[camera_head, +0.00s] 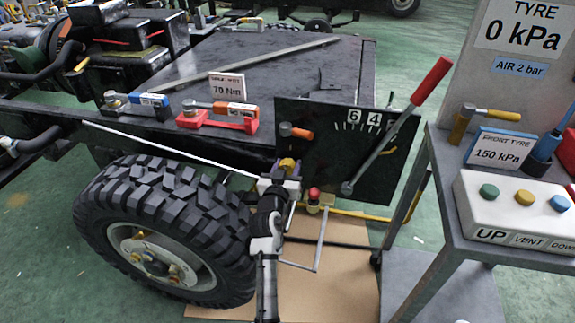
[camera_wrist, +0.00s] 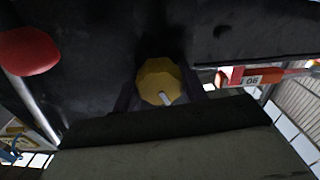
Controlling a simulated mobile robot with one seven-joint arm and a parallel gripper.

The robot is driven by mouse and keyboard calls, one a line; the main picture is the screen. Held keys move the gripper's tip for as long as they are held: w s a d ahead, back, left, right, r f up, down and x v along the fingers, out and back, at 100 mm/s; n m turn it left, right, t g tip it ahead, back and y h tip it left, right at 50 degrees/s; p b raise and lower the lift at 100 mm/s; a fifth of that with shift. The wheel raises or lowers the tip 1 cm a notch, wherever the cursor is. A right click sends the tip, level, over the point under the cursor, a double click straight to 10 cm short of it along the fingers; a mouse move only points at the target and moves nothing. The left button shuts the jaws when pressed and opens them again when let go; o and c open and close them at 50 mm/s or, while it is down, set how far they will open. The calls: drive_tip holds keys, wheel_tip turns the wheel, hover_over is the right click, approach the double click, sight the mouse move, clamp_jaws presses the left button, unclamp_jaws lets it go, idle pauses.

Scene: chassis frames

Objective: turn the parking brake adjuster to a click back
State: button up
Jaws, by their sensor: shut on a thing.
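The adjuster appears as a yellow many-sided knob (camera_wrist: 158,82) with a short white mark, in the middle of the wrist view. In the head view a yellow piece (camera_head: 287,164) shows just above my gripper (camera_head: 280,180), at the lower left of the black panel (camera_head: 315,165). My gripper is shut on the knob, with dark fingers at both sides of it in the wrist view. The panel carries a scale with the figures 6 and 4. A brake lever (camera_head: 402,120) with a red grip slants up across it.
A big tyre (camera_head: 165,232) stands left of my arm. A small red-topped knob (camera_head: 314,194) sits close to the right of my gripper. An orange-handled tool (camera_head: 296,132) is above it. A grey cart (camera_head: 440,160) with a button box (camera_head: 510,212) stands at the right.

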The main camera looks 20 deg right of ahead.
drive_tip(key=n, duration=0.2)
drive_tip(key=n+p, duration=0.1)
drive_tip(key=shift+r+n, duration=0.2)
drive_tip(key=shift+n, duration=0.2)
drive_tip(key=shift+n+p, duration=1)
drive_tip(key=shift+n, duration=0.8)
drive_tip(key=shift+w+f, duration=0.1)
drive_tip(key=o, duration=1)
drive_tip(key=shift+f, duration=0.1)
